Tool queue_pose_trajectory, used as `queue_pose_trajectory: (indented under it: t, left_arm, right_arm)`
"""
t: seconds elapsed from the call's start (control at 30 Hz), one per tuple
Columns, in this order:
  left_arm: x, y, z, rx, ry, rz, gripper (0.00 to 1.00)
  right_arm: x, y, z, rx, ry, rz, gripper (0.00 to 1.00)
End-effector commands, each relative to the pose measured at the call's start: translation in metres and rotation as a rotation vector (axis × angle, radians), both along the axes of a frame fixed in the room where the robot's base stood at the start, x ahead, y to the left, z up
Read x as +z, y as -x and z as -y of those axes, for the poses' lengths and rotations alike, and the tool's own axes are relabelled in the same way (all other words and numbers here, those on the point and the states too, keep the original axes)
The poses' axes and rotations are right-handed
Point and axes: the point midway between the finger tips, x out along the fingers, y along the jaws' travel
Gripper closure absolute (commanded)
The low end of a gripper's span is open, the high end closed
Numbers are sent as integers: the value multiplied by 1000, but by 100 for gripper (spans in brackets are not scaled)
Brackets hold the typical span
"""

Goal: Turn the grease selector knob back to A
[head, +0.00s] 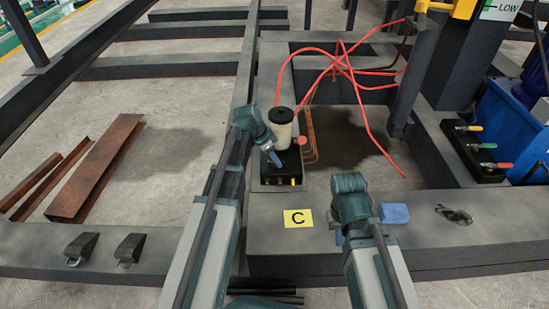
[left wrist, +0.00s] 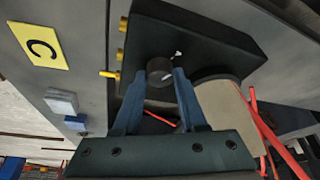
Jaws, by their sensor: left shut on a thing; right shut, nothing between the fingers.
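The grease selector knob (left wrist: 160,74) is a dark round knob on the face of a black block (left wrist: 205,38). A small white mark shows on the block beside it. My left gripper (head: 274,160) is shut on the knob, with one finger on each side of it in the left wrist view (left wrist: 159,82). In the head view the knob is hidden by the gripper. My right gripper (head: 340,237) points down over the beam, mostly hidden behind its own wrist; it is shut and empty.
A cream grease canister (head: 282,130) with a black cap stands right behind the block. Red hoses (head: 330,60) run behind it. A yellow C card (head: 298,218) and a blue block (head: 394,213) lie on the front beam. A valve block (head: 478,150) stands at right.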

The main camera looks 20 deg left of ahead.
Motion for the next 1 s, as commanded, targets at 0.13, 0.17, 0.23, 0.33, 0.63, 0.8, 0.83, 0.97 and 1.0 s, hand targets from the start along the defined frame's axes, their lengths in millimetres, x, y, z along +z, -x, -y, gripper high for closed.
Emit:
queue_pose_trajectory:
  t: [0.13, 0.17, 0.23, 0.33, 0.63, 0.8, 0.83, 0.97, 1.0]
  left_arm:
    - [0, 0, 0, 1, -1, -1, 100]
    - [0, 0, 0, 1, -1, -1, 100]
    - [0, 0, 0, 1, -1, -1, 100]
    - [0, 0, 0, 1, -1, -1, 46]
    - [0, 0, 0, 0, 0, 0, 29]
    - [2, 0, 0, 0, 0, 0, 29]
    - [3, 1, -1, 0, 0, 0, 29]
    - [10, 2, -3, 1, 0, 0, 29]
    - [14, 3, -4, 1, 0, 0, 29]
  right_arm:
    - [0, 0, 0, 0, 0, 0, 100]
    - [0, 0, 0, 0, 0, 0, 100]
    - [0, 0, 0, 0, 0, 0, 100]
    - [0, 0, 0, 0, 0, 0, 100]
    - [0, 0, 0, 0, 0, 0, 100]
    - [2, 0, 0, 0, 0, 0, 100]
    - [3, 0, 0, 0, 0, 0, 100]
    - [10, 0, 0, 0, 0, 0, 100]
    - [14, 0, 0, 1, 0, -1, 100]
